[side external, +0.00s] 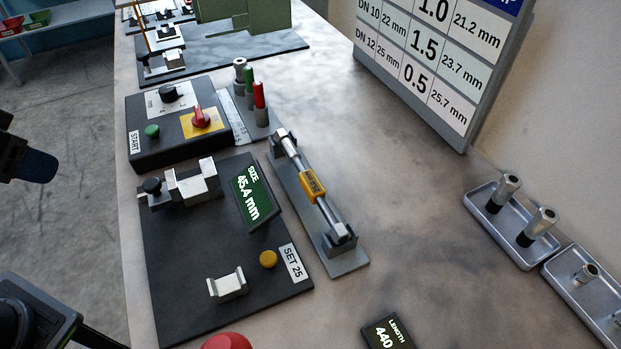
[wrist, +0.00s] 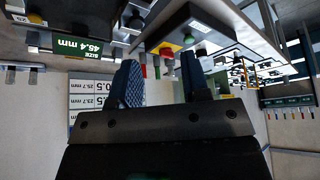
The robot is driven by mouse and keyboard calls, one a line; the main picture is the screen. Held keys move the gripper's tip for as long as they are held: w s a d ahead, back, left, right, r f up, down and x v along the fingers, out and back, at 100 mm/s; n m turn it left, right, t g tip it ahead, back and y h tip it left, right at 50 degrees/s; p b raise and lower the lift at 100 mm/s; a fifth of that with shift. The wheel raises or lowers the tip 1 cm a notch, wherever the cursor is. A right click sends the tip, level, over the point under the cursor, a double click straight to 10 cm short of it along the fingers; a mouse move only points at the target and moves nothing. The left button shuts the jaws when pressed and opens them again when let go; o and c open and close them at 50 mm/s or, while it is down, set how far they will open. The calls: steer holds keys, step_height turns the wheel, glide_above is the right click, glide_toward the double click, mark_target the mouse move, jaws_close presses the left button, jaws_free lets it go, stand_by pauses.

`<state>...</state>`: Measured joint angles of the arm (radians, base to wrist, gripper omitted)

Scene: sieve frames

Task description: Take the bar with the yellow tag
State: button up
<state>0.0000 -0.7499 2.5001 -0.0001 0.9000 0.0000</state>
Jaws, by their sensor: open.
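The bar with the yellow tag (side external: 313,187) is a slim metal rod with a yellow label around its middle. It lies across the two end supports of a narrow grey stand (side external: 300,205) in the side external view. My gripper (wrist: 162,78) shows in the wrist view with its two dark blue fingers apart and nothing between them. I cannot make out the bar clearly in the wrist view.
Left of the stand is a dark gauge plate with a size display (side external: 253,198) reading 45.4 mm. Behind it is a control box (side external: 180,130), beside green and red upright pins (side external: 254,93). Grey trays (side external: 510,235) with metal pieces stand at right.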

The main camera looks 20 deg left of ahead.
steer(key=o, duration=0.3)
